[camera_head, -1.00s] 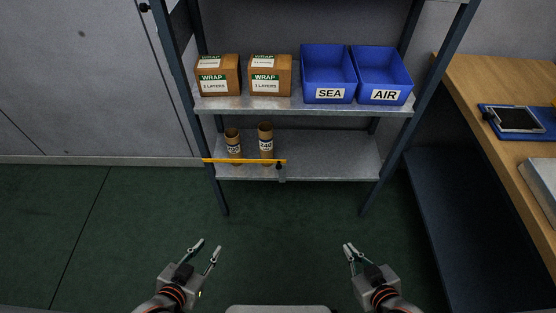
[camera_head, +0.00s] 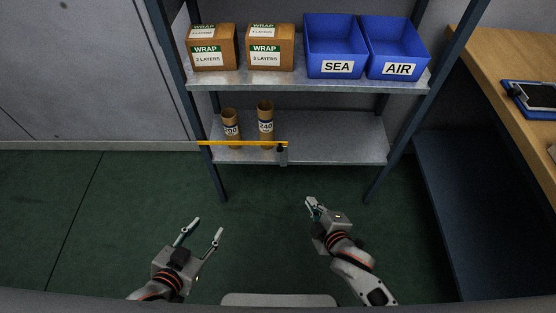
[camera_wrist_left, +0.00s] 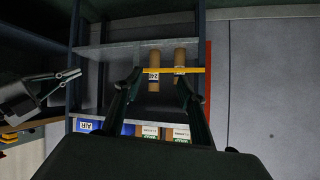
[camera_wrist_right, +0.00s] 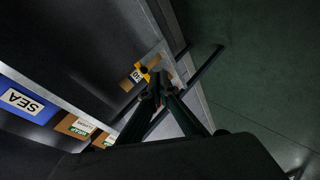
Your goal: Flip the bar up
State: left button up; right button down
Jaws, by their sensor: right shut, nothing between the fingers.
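The yellow bar (camera_head: 243,144) lies level across the front of the lower shelf, from the left post to a small dark catch (camera_head: 281,148) near the shelf's middle. Two brown cardboard tubes, labelled 200 (camera_head: 231,128) and 240 (camera_head: 265,124), stand upright behind it. My right gripper (camera_head: 311,201) is shut and empty, in front of and below the bar's right end, apart from it. In the right wrist view its fingertips (camera_wrist_right: 160,82) show near the yellow bar end (camera_wrist_right: 143,73). My left gripper (camera_head: 208,226) is open and empty, low in front of the shelf.
The upper shelf (camera_head: 310,82) holds two WRAP boxes (camera_head: 212,48) and two blue bins, SEA (camera_head: 335,45) and AIR (camera_head: 396,48). A wooden bench (camera_head: 500,70) with a blue clipboard stands at right. The lower shelf's right half is bare.

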pick_arm(q)
notch_tip(320, 180, down, 6)
jog(key=s+b, duration=0.1)
jog(key=b, duration=0.6)
jog(key=shift+s+g, duration=0.15)
jog(key=shift+g, duration=0.15)
pick_arm(e)
jog(key=w+a+f+n+t, duration=0.1)
jog(key=w+a+f+n, duration=0.5)
jog(key=w+a+n, duration=0.4)
jog(key=w+n, duration=0.2)
jog(key=n, duration=0.4)
jog(key=shift+t, duration=0.3)
pick_arm(q)
jog(key=shift+d+f, duration=0.1)
jog(key=shift+f, duration=0.05)
pick_arm(e)
jog(key=shift+w+a+f, duration=0.15)
jog(key=shift+w+f, duration=0.05)
